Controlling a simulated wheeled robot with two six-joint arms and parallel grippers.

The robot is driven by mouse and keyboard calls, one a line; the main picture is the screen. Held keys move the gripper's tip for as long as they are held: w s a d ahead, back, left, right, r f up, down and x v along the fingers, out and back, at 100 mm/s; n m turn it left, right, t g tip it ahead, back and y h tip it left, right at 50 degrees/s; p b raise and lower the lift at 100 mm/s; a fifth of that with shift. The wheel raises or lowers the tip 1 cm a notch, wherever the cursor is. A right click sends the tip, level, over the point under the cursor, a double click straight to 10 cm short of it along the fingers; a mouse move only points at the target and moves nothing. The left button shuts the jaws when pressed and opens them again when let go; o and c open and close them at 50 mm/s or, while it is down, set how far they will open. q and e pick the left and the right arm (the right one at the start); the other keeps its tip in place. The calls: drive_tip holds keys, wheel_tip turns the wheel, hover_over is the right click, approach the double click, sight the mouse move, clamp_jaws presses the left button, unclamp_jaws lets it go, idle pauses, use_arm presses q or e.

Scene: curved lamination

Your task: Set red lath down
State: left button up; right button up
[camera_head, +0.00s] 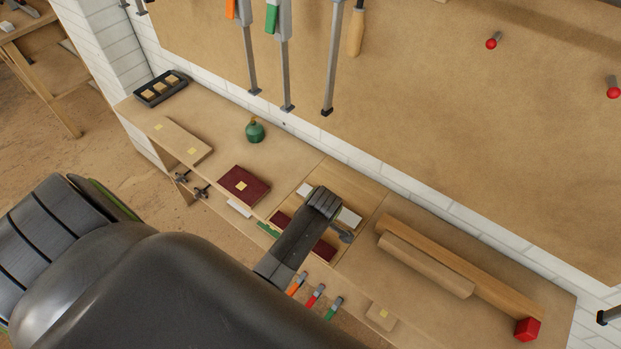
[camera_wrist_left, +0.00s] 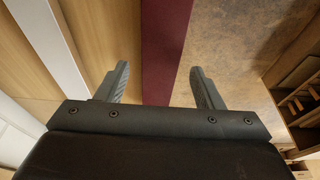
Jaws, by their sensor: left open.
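The red lath (camera_head: 323,250) lies along the front of a pale wooden board on the bench, with its middle hidden under my left arm. In the left wrist view the red lath (camera_wrist_left: 166,45) runs lengthwise between the two fingers of my left gripper (camera_wrist_left: 160,82). The fingers are open, with a visible gap on each side of the lath. In the head view my left gripper (camera_head: 343,235) is mostly hidden by its own arm. Whether the lath rests fully on the surface below is hard to tell. My right gripper is not in view.
Long wooden pieces (camera_head: 427,266) and a red block (camera_head: 527,328) lie right. Colored-handled clamps (camera_head: 315,296) line the front edge.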

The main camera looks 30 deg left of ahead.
use_arm(q)
drive_tip(key=b+v, duration=0.2)
drive_tip(key=v, duration=0.8)
drive_tip(key=shift+r, duration=0.4)
